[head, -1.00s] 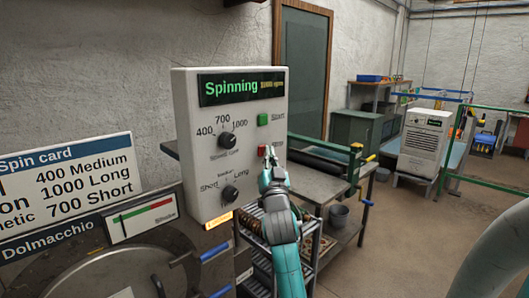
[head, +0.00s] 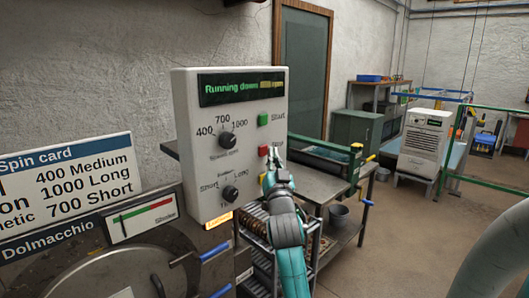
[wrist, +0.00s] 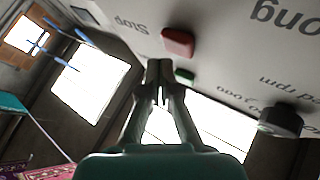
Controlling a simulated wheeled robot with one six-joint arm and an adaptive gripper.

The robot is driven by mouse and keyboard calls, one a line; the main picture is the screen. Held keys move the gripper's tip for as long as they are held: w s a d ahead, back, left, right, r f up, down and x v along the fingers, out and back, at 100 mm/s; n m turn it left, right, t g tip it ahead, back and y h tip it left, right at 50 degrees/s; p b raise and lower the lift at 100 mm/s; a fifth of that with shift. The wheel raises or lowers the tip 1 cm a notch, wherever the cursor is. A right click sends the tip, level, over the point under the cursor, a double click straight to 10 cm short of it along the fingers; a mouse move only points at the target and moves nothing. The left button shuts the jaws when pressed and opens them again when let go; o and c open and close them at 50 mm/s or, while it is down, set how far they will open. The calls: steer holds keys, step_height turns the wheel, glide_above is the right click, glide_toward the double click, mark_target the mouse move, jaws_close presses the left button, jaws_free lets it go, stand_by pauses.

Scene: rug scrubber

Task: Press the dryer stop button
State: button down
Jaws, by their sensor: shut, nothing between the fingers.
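The control panel (head: 190,110) is a pale box with a display (head: 242,88) reading "Running down" and a dim number in rpm. The red stop button (head: 263,150) sits below the green start button (head: 263,119). My gripper (head: 272,152) is shut and empty, its fingertips just right of the red button. In the wrist view the red button (wrist: 178,42) is beside the shut fingertips (wrist: 159,68), next to the word "Stop", and looks slightly apart from them. The green button (wrist: 185,76) shows partly behind the fingers.
The panel also has a speed knob (head: 227,141) and a lower time knob (head: 229,193). A spin card (head: 65,182) stands at left above the round lid (head: 105,275). A metal bench (head: 320,185) is behind my arm. Open floor lies to the right.

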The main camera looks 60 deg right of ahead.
steer(key=shift+s+a, duration=0.2)
steer(key=shift+s, duration=0.6)
steer(key=shift+s+a, duration=0.2)
steer(key=shift+s, duration=0.65)
steer(key=shift+s+a, duration=0.2)
steer(key=shift+s, duration=0.6)
steer(key=s+a+f+n+t+y, duration=0.25)
steer(key=a+f+n+y, duration=0.6)
steer(key=a+f, duration=1.8)
steer(key=s+a+f+n+y, duration=0.1)
steer(key=s+a+f+y, duration=0.5)
steer(key=s+a+f, duration=0.45)
steer(key=s+a+n+g+y, duration=0.1)
steer(key=s+a+y, duration=0.1)
steer(key=s, duration=0.5)
steer(key=s+a+n+g+y, duration=0.1)
steer(key=s+a, duration=0.3)
steer(key=s, duration=0.4)
steer(key=shift+s+a+f+n+y, duration=0.15)
steer(key=shift+s+a+n+y, duration=0.15)
steer(key=shift+a+n+y, duration=0.25)
